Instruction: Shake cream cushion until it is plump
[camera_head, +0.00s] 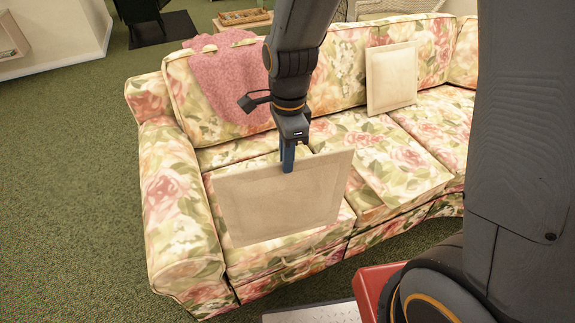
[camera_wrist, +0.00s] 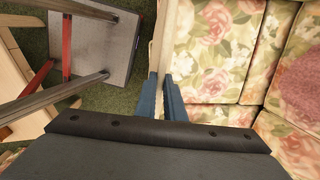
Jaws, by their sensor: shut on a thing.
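A flat, square cream cushion (camera_head: 275,203) hangs slightly tilted in front of the left seat of the floral sofa in the head view. My gripper (camera_head: 288,160) is shut on the cushion's top edge, near its middle. In the wrist view my gripper (camera_wrist: 164,97) has its blue fingers on either side of the thin cream cushion (camera_wrist: 169,45), seen edge-on. A second cream cushion (camera_head: 391,77) leans upright against the sofa's backrest further right. The held cushion hides part of the left seat.
The floral sofa (camera_head: 170,190) fills the middle, with its left arm close to the held cushion. A pink blanket (camera_head: 228,80) drapes over its backrest. Green carpet (camera_head: 70,200) is clear on the left. A wooden tray (camera_head: 243,17) stands behind the sofa.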

